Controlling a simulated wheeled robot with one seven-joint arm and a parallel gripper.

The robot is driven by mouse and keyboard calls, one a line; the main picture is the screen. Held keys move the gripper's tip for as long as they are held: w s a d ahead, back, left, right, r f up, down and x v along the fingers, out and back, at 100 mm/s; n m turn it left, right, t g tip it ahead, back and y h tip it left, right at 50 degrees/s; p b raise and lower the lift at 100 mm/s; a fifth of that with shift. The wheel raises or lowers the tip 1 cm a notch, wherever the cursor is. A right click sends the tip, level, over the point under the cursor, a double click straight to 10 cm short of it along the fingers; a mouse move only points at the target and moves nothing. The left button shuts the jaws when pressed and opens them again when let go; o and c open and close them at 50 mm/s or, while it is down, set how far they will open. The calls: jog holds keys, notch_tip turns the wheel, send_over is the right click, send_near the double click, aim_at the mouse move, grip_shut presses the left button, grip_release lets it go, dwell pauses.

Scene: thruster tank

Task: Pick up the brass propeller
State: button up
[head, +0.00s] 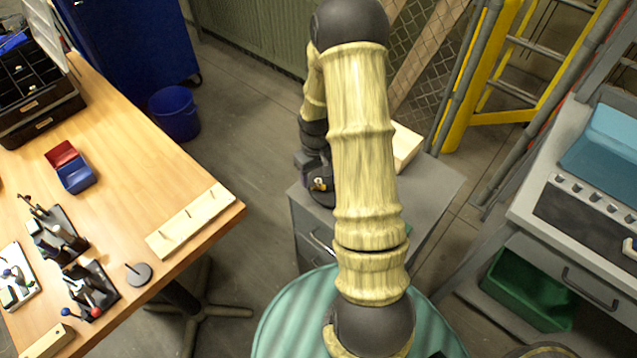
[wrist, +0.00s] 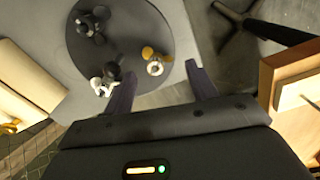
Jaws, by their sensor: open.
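The brass propeller (wrist: 149,52), gold with a pale hub, lies near the rim of a dark round disc (wrist: 150,22) in the wrist view. My gripper (wrist: 160,72) is open, with one finger on each side of the propeller in the picture. Nothing is held. I cannot tell the height between the fingertips and the propeller. A black-and-white propeller cluster (wrist: 104,80) lies beside the left finger, and a dark propeller (wrist: 90,22) lies farther off. In the head view, my gripper (head: 312,165) is over the grey cabinet, and my arm hides much of it.
The disc rests on the grey cabinet top (head: 435,185). A pale wooden block (head: 406,147) stands behind my arm on it. A wooden workbench (head: 120,130) with tools and bins is left, a grey bench (head: 540,215) right. Open floor lies between the cabinet and workbench.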

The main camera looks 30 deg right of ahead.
aim_at(316, 182)
notch_tip(316, 182, down, 3)
jog(key=shift+a+f, duration=0.1)
dwell(0.5)
jog(key=c, duration=1)
notch_tip(316, 182, up, 27)
jog(key=p, duration=2.1)
jog(key=shift+p, duration=0.3)
jog(key=shift+c, duration=0.2)
jog(key=shift+s+r+p, duration=0.15)
jog(key=shift+r+p, duration=0.15)
jog(key=shift+r, duration=0.3)
